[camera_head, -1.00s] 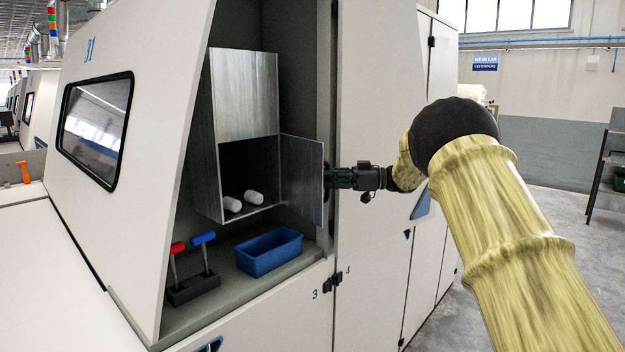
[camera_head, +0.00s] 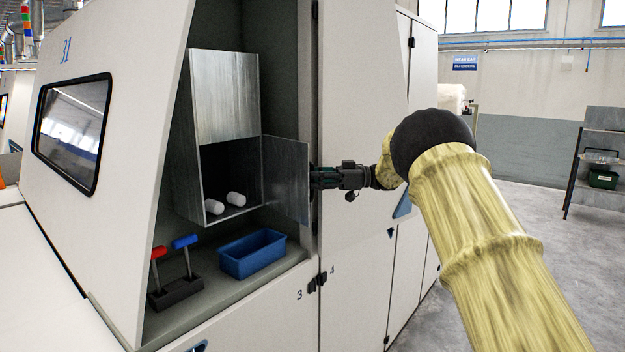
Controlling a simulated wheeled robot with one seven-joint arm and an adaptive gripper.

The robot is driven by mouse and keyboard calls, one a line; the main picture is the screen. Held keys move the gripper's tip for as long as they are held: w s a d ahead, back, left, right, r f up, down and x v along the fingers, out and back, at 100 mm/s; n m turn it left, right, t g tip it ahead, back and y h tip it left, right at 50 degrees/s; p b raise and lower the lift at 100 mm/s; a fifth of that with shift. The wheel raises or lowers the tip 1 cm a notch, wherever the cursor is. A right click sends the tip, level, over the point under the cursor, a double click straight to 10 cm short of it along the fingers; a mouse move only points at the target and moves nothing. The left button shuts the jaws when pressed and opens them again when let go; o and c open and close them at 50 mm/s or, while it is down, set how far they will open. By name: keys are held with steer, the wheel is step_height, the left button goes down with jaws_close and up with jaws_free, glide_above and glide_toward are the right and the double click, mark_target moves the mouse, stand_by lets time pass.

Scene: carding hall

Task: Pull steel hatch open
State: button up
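The steel hatch (camera_head: 285,178) is a grey metal door hinged on the right of a steel box (camera_head: 224,95). It stands swung outward, and the lower part of the box is open to view. Two white cylinders (camera_head: 236,199) lie on the box floor. My gripper (camera_head: 318,178) is at the hatch's outer right edge, reaching in from the right. The fingertips are partly hidden behind the hatch edge, so I cannot tell whether they grip it.
A blue bin (camera_head: 252,256) and a block with a red-topped and a blue-topped lever (camera_head: 176,290) stand on the ledge below the box. White machine panels (camera_head: 362,130) surround the recess. Open floor lies at the right, with a dark shelf (camera_head: 600,160) beyond.

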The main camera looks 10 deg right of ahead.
steer(key=s+d, duration=0.1)
steer(key=d, duration=1.1)
steer(key=shift+s, duration=0.4)
